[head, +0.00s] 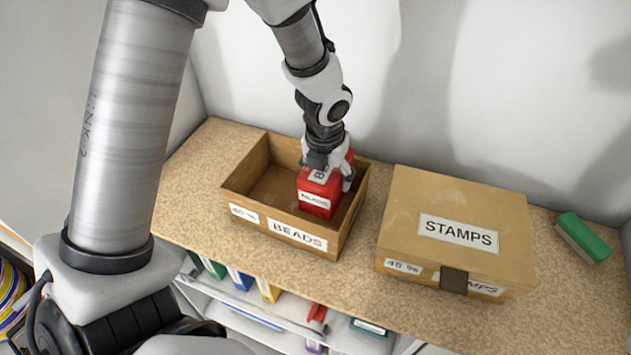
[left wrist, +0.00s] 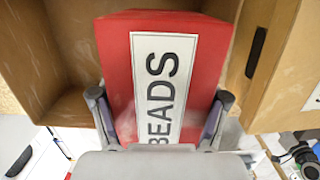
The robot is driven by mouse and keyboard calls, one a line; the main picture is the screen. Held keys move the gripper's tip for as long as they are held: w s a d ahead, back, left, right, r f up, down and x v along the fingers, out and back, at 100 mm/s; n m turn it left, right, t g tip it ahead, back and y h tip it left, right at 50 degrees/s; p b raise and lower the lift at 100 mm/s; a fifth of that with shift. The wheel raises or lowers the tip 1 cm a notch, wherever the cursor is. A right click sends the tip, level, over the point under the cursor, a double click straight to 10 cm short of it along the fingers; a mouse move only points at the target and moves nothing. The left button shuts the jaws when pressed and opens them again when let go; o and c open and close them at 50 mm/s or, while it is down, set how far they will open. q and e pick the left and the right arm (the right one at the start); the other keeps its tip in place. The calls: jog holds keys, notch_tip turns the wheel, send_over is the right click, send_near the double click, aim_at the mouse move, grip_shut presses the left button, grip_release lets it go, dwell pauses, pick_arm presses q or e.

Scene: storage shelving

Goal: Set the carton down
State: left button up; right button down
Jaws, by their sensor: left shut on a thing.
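A red carton (head: 318,194) with a white BEADS label is in the right part of an open cardboard box marked BEADS (head: 243,214) on the shelf. My left gripper (head: 327,170) reaches down from above and is shut on the carton. In the left wrist view the red carton (left wrist: 115,60) sits between the two fingers (left wrist: 158,118), one on each side. The carton's underside is hidden, so I cannot tell whether it touches the box floor. The left part of the box is empty. My right gripper is not in view.
A closed cardboard box marked STAMPS (head: 405,215) stands to the right on the shelf (head: 180,205). A green and white block (head: 583,238) lies at the far right. Several coloured binders (head: 238,278) stand on a lower shelf. The shelf's left end is clear.

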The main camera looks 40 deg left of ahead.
pick_arm(q)
notch_tip(320, 180, down, 8)
jog(key=b, duration=0.3)
jog(key=shift+r, duration=0.1)
jog(key=shift+s+r, duration=0.15)
jog(key=shift+r, duration=0.05)
jog(key=shift+f, duration=0.15)
jog(key=o, duration=1.5)
